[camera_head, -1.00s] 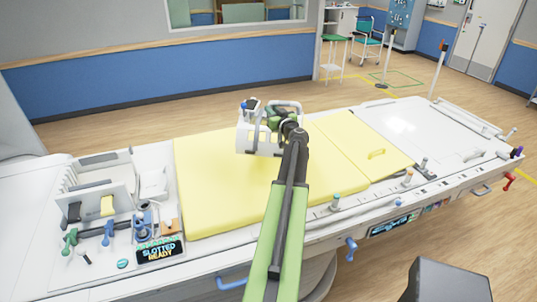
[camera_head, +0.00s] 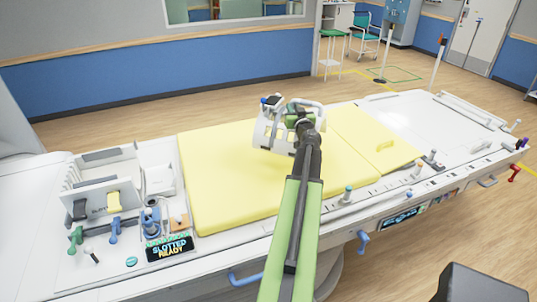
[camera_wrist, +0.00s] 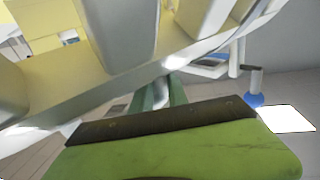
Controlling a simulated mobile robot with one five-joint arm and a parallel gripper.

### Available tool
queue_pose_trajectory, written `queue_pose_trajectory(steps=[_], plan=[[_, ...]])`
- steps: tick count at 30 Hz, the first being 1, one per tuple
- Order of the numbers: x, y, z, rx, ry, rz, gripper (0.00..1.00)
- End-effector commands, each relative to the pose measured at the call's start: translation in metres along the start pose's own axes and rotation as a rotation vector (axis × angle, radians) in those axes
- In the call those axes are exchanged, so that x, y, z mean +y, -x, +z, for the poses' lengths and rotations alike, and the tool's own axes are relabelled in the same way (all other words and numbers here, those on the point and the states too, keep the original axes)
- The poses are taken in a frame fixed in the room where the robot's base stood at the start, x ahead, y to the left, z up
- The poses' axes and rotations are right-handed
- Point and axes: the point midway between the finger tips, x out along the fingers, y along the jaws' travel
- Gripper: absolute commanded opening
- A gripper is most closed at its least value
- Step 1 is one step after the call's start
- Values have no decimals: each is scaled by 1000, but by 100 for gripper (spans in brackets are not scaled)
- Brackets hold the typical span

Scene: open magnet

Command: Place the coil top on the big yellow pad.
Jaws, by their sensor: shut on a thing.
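The coil top (camera_head: 263,132) is a white curved shell with open bars and yellow showing through it. My gripper (camera_head: 300,116) is shut on it, and the dark wrist hides part of it. In the head view it appears over the far right part of the big yellow pad (camera_head: 220,185); I cannot tell whether it touches the pad. It looks slightly tilted. In the wrist view the coil top's pale bars (camera_wrist: 120,35) fill the upper left, close to my green gripper body. The fingertips are not clear there.
A white rack (camera_head: 95,185), colored handles and a "SLOTTED READY" sign (camera_head: 168,249) are at the left. Knobs line the front edge. The big pad's left half is clear.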

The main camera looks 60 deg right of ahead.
Motion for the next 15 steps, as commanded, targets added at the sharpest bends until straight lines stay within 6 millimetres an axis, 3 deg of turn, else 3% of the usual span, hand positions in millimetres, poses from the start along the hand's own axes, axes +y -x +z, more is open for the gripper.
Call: queue_pose_trajectory(steps=[5, 15], plan=[[-14, -13, 13, 0, -2, -7, 0], [-66, -65, 60, 0, -2, -7, 0]])
